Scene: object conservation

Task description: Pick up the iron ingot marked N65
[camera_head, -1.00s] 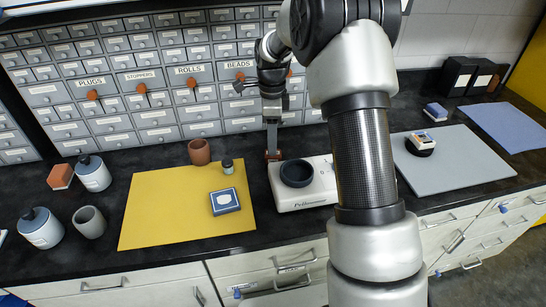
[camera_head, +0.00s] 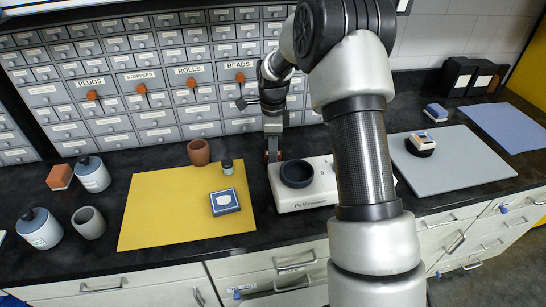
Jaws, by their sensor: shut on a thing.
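My gripper (camera_head: 273,155) points down just behind the left rear corner of the white scale (camera_head: 300,205), low near the black counter. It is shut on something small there. Rust-brown patches show at the fingertips, but I cannot tell whether they are part of the held thing or of the fingers. The held thing is mostly hidden by the fingers and the scale. No N65 mark is readable anywhere, so I cannot confirm the iron ingot. A dark round dish (camera_head: 297,175) sits on the scale.
White jars stand farther left. A grey mat (camera_head: 470,165) lies right. Labelled drawers (camera_head: 160,117) close off the back. My arm covers the scale's right part.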

